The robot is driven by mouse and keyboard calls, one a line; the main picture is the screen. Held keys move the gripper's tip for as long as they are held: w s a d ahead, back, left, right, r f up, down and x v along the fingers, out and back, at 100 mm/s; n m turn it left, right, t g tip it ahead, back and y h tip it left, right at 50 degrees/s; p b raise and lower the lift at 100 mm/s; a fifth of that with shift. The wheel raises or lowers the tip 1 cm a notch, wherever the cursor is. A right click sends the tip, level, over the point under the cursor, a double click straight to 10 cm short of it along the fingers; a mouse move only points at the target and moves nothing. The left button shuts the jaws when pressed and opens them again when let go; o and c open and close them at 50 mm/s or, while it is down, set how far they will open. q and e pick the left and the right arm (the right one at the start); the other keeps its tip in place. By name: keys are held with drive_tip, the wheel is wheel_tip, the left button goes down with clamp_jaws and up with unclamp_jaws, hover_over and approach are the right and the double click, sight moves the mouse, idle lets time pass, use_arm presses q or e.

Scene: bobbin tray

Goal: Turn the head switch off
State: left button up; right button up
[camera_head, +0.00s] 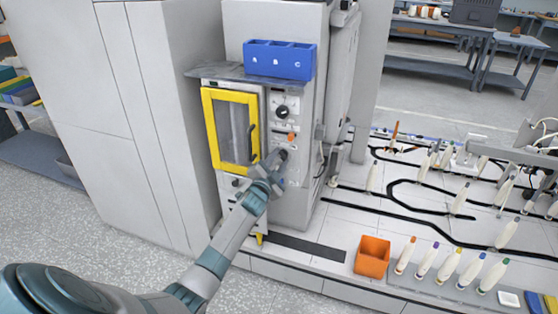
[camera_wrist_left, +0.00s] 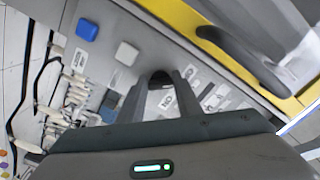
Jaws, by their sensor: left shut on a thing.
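The control panel is a grey strip on the cabinet, right of a yellow-framed door (camera_head: 205,130). My left gripper (camera_head: 282,156) is at the lower part of this panel. In the left wrist view, the gripper (camera_wrist_left: 160,84) has its two fingers on either side of a small dark switch knob (camera_wrist_left: 161,77) and is shut on it. Printed labels (camera_wrist_left: 187,102) lie beside the knob, partly behind a finger. In the head view my gripper hides the switch. My right gripper is not in view.
The door's dark handle (camera_wrist_left: 242,50) stands out close beside the gripper. A blue button (camera_wrist_left: 87,30) and a white button (camera_wrist_left: 127,53) are on the panel. A blue bin (camera_head: 279,62) sits above, and an orange bin (camera_head: 372,257) stands at the lower right.

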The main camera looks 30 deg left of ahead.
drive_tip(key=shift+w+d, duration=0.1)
use_arm(q)
drive_tip(key=o, duration=1)
drive_tip(key=shift+o, duration=0.2)
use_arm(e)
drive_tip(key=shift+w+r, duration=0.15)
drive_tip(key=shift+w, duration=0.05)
use_arm(q)
drive_tip(key=shift+s, duration=0.1)
drive_tip(key=b+v, duration=0.1)
drive_tip(key=v, duration=1.6)
drive_tip(key=shift+s+b, duration=0.15)
drive_tip(key=shift+b, duration=0.15)
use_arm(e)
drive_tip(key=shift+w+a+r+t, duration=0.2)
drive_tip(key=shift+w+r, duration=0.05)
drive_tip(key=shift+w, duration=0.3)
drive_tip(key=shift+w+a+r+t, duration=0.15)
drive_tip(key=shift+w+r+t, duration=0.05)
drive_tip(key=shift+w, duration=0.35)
use_arm(q)
drive_tip(key=shift+a+f, duration=0.1)
drive_tip(key=shift+a, duration=0.05)
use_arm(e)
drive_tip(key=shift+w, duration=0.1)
